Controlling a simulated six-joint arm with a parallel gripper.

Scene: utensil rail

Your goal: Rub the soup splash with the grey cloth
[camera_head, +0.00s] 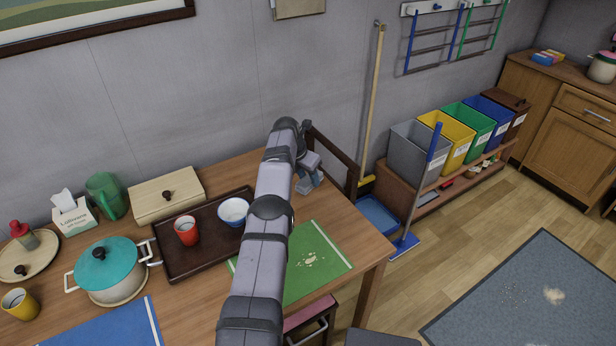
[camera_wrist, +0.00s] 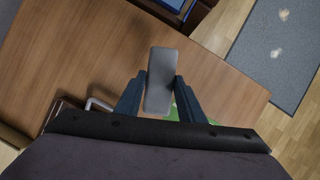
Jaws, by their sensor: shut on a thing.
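My gripper (camera_head: 307,183) is above the back right part of the wooden table. In the wrist view, its two dark fingers (camera_wrist: 158,92) are shut on the grey cloth (camera_wrist: 162,78), which looks like a stiff, narrow pad. The cloth is held over bare table in that view; its height is hard to tell. A pale beige splash (camera_head: 308,260) lies on the green placemat (camera_head: 325,272), nearer the front than my gripper. My arm hides the placemat's left part. In the wrist view only a sliver of green shows behind the fingers, and the splash is hidden.
A dark tray (camera_head: 190,263) with a red cup (camera_head: 186,231) and a white-blue bowl (camera_head: 233,212) stands left of my arm. A teal-lidded pot (camera_head: 108,268) is farther left. The floor rug (camera_head: 500,310) has pale patches. Bare table lies around the placemat's right side.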

